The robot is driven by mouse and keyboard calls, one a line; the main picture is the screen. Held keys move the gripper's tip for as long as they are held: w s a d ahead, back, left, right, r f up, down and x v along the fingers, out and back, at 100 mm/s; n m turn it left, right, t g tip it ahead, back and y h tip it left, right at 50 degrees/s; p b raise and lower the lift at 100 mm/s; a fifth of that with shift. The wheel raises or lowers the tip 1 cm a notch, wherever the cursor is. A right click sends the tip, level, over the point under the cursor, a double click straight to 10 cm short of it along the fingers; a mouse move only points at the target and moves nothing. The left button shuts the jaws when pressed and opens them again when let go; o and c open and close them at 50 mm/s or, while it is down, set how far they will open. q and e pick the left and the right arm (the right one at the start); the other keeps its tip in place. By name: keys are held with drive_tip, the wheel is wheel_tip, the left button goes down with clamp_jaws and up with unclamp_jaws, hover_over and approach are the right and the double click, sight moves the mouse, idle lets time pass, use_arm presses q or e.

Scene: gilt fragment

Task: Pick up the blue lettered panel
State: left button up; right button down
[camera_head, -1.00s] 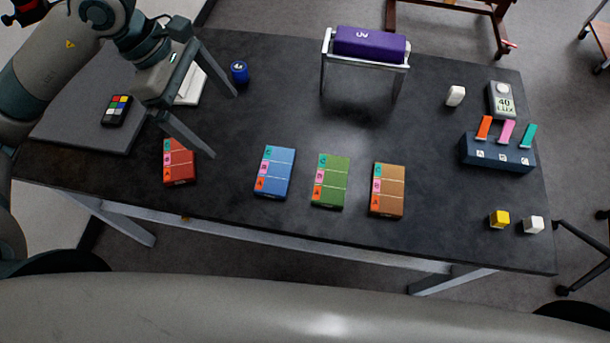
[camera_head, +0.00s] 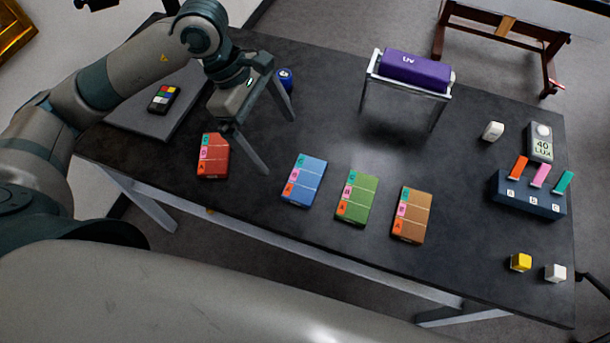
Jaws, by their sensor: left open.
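The blue lettered panel (camera_head: 309,181) lies flat on the dark table, between the red panel (camera_head: 214,156) and the green panel (camera_head: 361,198). It has coloured letter tabs along its left side. My left gripper (camera_head: 277,142) is open and empty. Its two long fingers are spread above the table, up and to the left of the blue panel, with one fingertip between the red and blue panels. It does not touch the blue panel as far as I can see. My right gripper is not in view.
A brown panel (camera_head: 414,215) lies right of the green one. A purple UV lamp on a metal stand (camera_head: 415,72) is at the back. A blue cylinder (camera_head: 284,80) stands near the left fingers. A slotted block (camera_head: 528,195) and small cubes (camera_head: 521,262) are at right.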

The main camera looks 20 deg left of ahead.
use_arm(q)
drive_tip(key=p, duration=0.2)
approach(301, 177)
drive_tip(key=shift+x, duration=0.9)
drive_tip(key=shift+s+d+f, duration=0.1)
drive_tip(key=shift+d+f, duration=0.15)
drive_tip(key=shift+f, duration=0.2)
drive_tip(key=shift+p, duration=0.3)
drive_tip(key=shift+d+f+p, duration=0.3)
drive_tip(key=shift+f+p, duration=0.3)
drive_tip(key=shift+p, duration=0.2)
drive_tip(key=p+x, duration=0.1)
drive_tip(key=x, duration=0.2)
drive_tip(key=shift+a+p, duration=0.1)
drive_tip(key=shift+p, duration=0.2)
drive_tip(key=shift+f, duration=0.5)
drive_tip(key=c, duration=0.8)
